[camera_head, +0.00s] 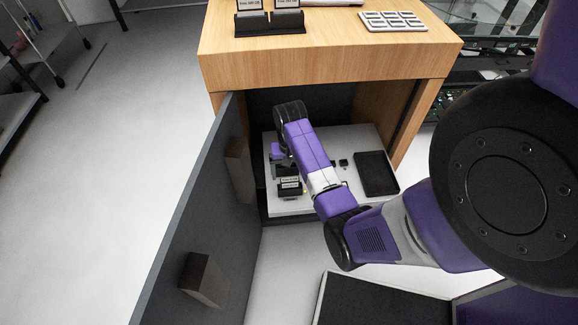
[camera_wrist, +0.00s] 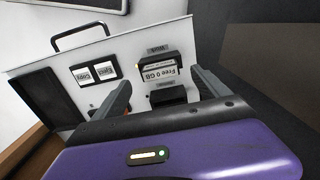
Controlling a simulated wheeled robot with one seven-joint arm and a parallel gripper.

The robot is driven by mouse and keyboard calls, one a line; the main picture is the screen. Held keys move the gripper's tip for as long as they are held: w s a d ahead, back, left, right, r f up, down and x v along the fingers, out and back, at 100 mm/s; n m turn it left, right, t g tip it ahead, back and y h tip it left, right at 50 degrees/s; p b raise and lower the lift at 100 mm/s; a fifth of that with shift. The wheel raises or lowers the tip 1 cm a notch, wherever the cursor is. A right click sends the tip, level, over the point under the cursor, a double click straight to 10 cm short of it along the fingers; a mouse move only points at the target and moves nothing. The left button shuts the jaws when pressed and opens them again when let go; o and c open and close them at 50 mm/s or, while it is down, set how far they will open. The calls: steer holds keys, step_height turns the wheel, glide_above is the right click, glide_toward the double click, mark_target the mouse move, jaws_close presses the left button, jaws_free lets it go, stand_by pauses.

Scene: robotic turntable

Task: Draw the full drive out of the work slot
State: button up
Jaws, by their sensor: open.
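The full drive (camera_wrist: 158,73), with a "Free 0 GB" label, stands in a black slot on a white panel (camera_wrist: 200,45) in the wrist view. It also shows in the head view (camera_head: 290,184). My gripper (camera_wrist: 162,80) is open, with one finger on each side of the drive and visible gaps to it. A second black slot (camera_wrist: 168,96) lies nearer to my gripper and looks empty. A small label above the drive is hard to read. In the head view my arm reaches into the cabinet, and the fingertips are hard to make out.
The open grey door (camera_head: 200,210) stands to the left. On the wooden cabinet top (camera_head: 330,60), a black holder (camera_head: 270,24) carries two labelled drives.

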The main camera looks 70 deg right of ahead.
mark_target(290, 180)
steer(key=shift+f, duration=2.5)
steer(key=c, duration=1.6)
steer(key=shift+o, duration=0.2)
steer(key=shift+r+p, duration=3.75)
steer(key=shift+p, duration=0.05)
steer(key=shift+r, duration=0.1)
